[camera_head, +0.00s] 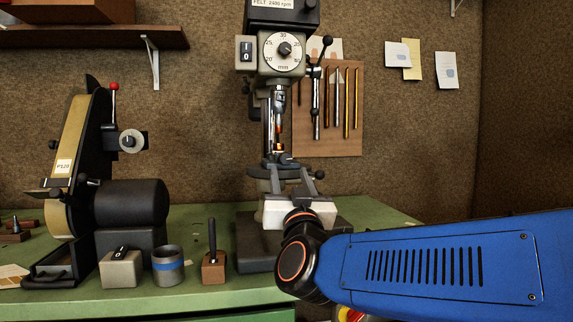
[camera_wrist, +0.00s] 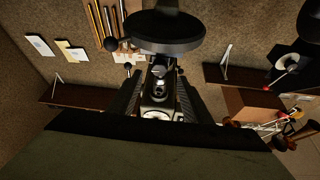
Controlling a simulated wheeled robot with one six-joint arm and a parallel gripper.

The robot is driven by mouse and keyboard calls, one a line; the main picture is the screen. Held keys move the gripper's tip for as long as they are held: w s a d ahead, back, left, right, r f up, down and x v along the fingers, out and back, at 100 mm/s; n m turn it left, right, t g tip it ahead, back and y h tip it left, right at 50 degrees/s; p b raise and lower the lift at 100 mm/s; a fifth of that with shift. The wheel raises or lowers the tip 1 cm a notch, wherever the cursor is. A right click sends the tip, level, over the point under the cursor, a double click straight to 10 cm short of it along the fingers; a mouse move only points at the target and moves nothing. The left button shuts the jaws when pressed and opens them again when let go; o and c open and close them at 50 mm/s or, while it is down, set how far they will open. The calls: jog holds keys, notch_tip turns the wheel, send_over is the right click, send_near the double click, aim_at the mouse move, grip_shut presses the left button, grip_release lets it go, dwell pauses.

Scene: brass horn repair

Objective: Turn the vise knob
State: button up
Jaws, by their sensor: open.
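A drill press (camera_head: 283,50) stands on the green bench, with a dark table and clamp parts (camera_head: 285,168) below its chuck. Small dark round ends show at the left (camera_head: 267,173) and right (camera_head: 319,174) of those parts; I cannot tell which is the vise knob. My gripper (camera_head: 300,188) is open in front of the press table, its pale body overlapping the press's lower part. In the wrist view, my gripper's dark fingers (camera_wrist: 160,80) stand apart with the press head seen between them. A dark round disc (camera_wrist: 165,38) fills the top centre there. No contact can be made out.
A belt sander (camera_head: 80,170) stands on the left, with a metal block (camera_head: 120,270), a blue-banded cup (camera_head: 168,268) and a handled wooden block (camera_head: 213,268) in front. A tool board (camera_head: 335,140) hangs behind the press. The green bench (camera_head: 205,215) has bare room left of the press.

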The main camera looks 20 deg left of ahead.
aim_at(286, 161)
jog(key=x, duration=0.6)
jog(key=shift+w+r, duration=0.1)
jog(key=shift+w, duration=0.1)
jog(key=shift+c, duration=0.4)
jog(key=c, duration=1)
